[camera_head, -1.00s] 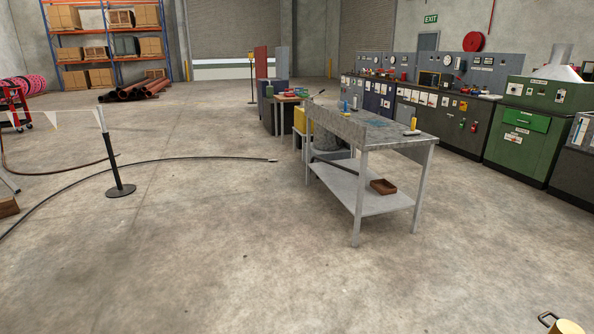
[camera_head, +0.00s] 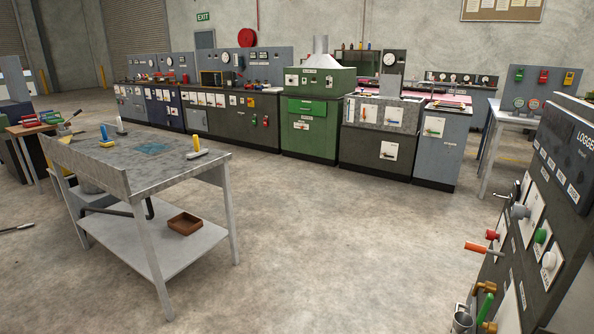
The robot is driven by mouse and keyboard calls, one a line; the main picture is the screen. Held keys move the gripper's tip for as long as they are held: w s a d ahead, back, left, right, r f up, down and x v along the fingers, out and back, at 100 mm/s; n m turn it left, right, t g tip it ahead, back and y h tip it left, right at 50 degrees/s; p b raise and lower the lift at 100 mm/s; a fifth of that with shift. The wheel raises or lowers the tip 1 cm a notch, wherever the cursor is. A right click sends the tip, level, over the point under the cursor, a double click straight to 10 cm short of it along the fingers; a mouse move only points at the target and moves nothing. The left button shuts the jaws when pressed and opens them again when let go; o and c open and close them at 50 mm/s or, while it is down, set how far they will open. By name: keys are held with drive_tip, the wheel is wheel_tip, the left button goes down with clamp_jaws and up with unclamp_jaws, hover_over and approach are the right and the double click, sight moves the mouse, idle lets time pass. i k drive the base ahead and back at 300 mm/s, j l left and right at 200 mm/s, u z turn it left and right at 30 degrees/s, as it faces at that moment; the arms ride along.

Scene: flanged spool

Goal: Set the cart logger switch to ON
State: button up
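A dark panel (camera_head: 548,185) stands at the right edge of the head view, close by. A sign on its upper part reads "LOGGE" before the frame cuts it off. White labels, knobs and handles cover its face, among them a red knob (camera_head: 492,235), an orange handle (camera_head: 482,248) and a green button (camera_head: 541,236). I cannot tell which control is the cart logger switch or how it is set. My gripper is not in view.
A grey metal workbench (camera_head: 150,160) with a brown tray (camera_head: 185,223) on its lower shelf stands at the left. A row of cabinets, with a green one (camera_head: 318,118), lines the back. The middle floor is clear.

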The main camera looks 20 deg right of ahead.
sight(517, 193)
drive_tip(key=i+j+z, duration=0.1)
drive_tip(key=i+z, duration=0.15)
drive_tip(key=z, duration=0.15)
drive_tip(key=i+j+z, duration=0.15)
drive_tip(key=z, duration=0.3)
drive_tip(key=i+j+z, duration=0.4)
drive_tip(key=j+z, duration=0.2)
drive_tip(key=z, duration=0.2)
drive_tip(key=k+j, duration=0.1)
drive_tip(key=j, duration=0.55)
drive_tip(key=i+j, duration=0.15)
drive_tip(key=j, duration=0.2)
drive_tip(key=i+j, duration=0.15)
drive_tip(key=j, duration=0.2)
drive_tip(key=i+j, duration=0.15)
drive_tip(key=j, duration=0.2)
drive_tip(key=i+z, duration=0.05)
